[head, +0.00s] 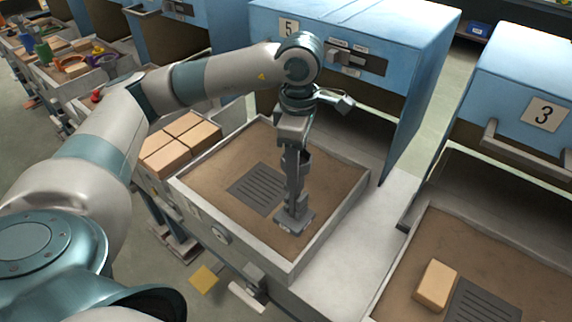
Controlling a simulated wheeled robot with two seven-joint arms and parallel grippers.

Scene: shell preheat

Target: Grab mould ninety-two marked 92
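My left gripper (293,218) points down over the brown bed of the open tray (225,185) in front of the blue unit marked 5. It is seen edge-on, so I cannot tell whether its fingers are open or shut, and no block shows in it. Several tan blocks (178,142) sit together just left of this tray. One tan block (436,284) lies on the bed of the tray at the lower right. I can read no 92 on any block. My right gripper is not in view.
A dark slotted grate (258,188) lies in the tray beneath my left arm. Blue units marked 5 (288,27) and 3 (543,115) stand behind the trays. A pale ledge (372,235) separates the two trays. Bins with coloured items (70,65) stand at the far left.

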